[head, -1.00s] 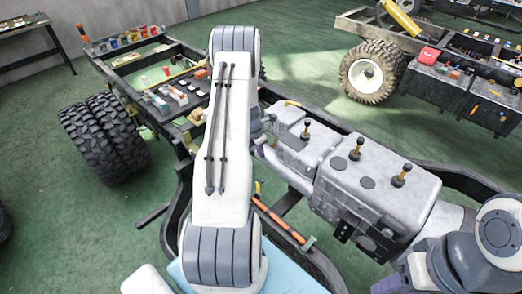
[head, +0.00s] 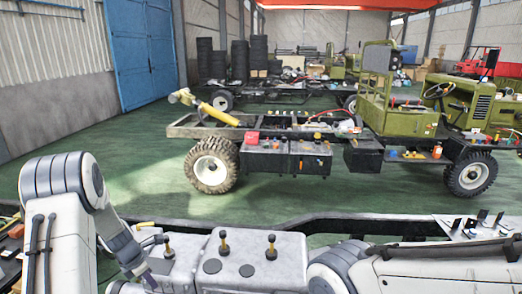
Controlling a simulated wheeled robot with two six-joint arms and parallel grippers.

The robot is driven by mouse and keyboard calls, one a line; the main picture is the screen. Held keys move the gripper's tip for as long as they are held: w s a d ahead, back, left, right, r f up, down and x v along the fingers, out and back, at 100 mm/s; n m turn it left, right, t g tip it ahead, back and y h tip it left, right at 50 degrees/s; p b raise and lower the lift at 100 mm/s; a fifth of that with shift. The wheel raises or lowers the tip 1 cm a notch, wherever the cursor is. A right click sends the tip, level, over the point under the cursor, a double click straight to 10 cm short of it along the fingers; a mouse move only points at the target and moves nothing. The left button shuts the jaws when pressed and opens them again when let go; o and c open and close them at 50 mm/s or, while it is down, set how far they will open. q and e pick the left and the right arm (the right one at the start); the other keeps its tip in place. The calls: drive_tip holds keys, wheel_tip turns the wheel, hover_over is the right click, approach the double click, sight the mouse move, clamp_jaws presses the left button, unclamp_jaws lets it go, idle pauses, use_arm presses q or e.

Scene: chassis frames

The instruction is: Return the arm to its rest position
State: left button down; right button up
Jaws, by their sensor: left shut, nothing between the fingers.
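My left arm comes in at the left edge, bends at a big grey joint and runs down to the right. My left gripper (head: 146,274) is low in the picture, shut and empty, beside the left end of a grey metal housing (head: 240,266). I cannot tell whether it touches the housing. The housing carries several black-knobbed levers and is cut off by the bottom edge. White links of my right arm fill the lower right. My right gripper does not show.
A dark chassis rail (head: 390,228) runs behind the housing. Beyond it is open green floor (head: 130,190). Farther back stands an olive truck chassis (head: 300,135) with parts laid on it. Tyre stacks (head: 250,62) and a blue door (head: 145,50) are at the back.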

use_arm(q)
drive_tip(key=s+d+r+m+g+h+b, duration=0.1)
drive_tip(key=s+d+r+m+b, duration=0.2)
drive_tip(key=d+m, duration=0.7)
drive_tip(key=s+d+r+m+b, duration=0.1)
drive_tip(key=s+d+r+m, duration=0.4)
drive_tip(key=d, duration=0.9)
drive_tip(key=s+d+r+m+g+y+b, duration=0.15)
drive_tip(key=s+d+m, duration=0.25)
drive_tip(key=s+m, duration=0.6)
drive_tip(key=s+d+r+m+h+b, duration=0.1)
drive_tip(key=s+d+m+b, duration=0.25)
drive_tip(key=s+m, duration=0.75)
drive_tip(key=w+a+f+n+t+h+b, duration=0.15)
drive_tip(key=w+a+f+n+b, duration=0.3)
drive_tip(key=w+a+n, duration=0.55)
drive_tip(key=w+a+f+n+h+b, duration=0.2)
drive_tip(key=w+a+f+n+b, duration=0.2)
drive_tip(key=w+a+f+n, duration=0.55)
drive_tip(key=s+a+f+n+t+b, duration=0.2)
drive_tip(key=a+n, duration=0.4)
drive_tip(key=a, duration=0.3)
drive_tip(key=s+a+f+n+t+y+b, duration=0.1)
drive_tip(key=s+a+n+t+b, duration=0.1)
drive_tip(key=a+n, duration=0.6)
drive_tip(key=s+a+f+n+t+b, duration=0.25)
drive_tip(key=a+n, duration=0.25)
drive_tip(key=a, duration=0.4)
drive_tip(key=x, duration=1.3)
drive_tip(key=shift+w, duration=0.4)
